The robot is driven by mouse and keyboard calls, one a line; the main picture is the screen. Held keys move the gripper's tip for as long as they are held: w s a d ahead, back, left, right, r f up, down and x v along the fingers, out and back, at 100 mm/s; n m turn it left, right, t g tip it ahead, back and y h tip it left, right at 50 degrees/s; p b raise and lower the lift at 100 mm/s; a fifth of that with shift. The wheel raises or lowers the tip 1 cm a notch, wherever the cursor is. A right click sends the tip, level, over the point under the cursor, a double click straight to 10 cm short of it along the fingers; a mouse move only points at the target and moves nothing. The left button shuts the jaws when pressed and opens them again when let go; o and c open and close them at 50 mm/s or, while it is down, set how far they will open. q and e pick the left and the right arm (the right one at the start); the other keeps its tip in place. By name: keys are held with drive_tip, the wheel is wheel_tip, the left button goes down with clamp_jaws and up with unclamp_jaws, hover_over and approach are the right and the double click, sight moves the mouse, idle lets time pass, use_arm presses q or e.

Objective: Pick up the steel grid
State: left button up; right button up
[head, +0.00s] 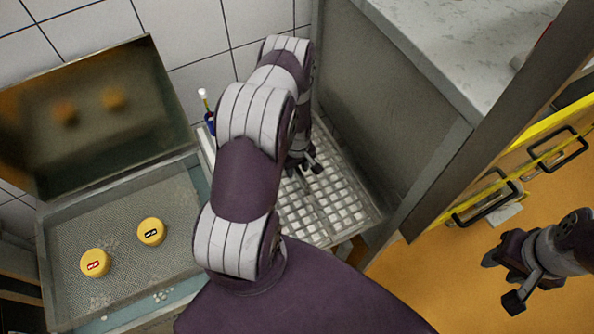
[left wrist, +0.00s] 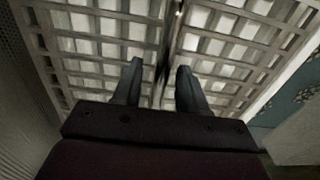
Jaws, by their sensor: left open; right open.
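The steel grid (head: 322,207) is a pale metal lattice lying flat beside the tall grey steel panel in the head view. My left arm hides its left part. My left gripper (head: 303,167) is over the grid's far part, open and empty. In the left wrist view its two dark fingers (left wrist: 158,82) stand apart in front of the lattice (left wrist: 95,68). A dark line runs up the lattice between them; I cannot tell whether the fingers touch the bars. My right gripper (head: 502,280) is open and empty at the right, away from the grid.
A steel tray (head: 75,222) with two yellow cheese moulds, one red-marked (head: 95,263) and one black-marked (head: 151,231), lies at the left. The steel panel (head: 388,120) rises right beside the grid. A blue bottle (head: 210,122) stands behind. Yellow drawers (head: 540,160) are at right.

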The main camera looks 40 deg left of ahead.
use_arm(q)
drive_tip(key=shift+w+f, duration=0.1)
drive_tip(key=shift+f, duration=0.3)
drive_tip(key=shift+d+r, duration=0.1)
drive_tip(key=shift+s, duration=0.2)
drive_tip(key=c, duration=0.4)
clamp_jaws()
drive_tip(key=shift+w+r, duration=0.1)
idle(0.3)
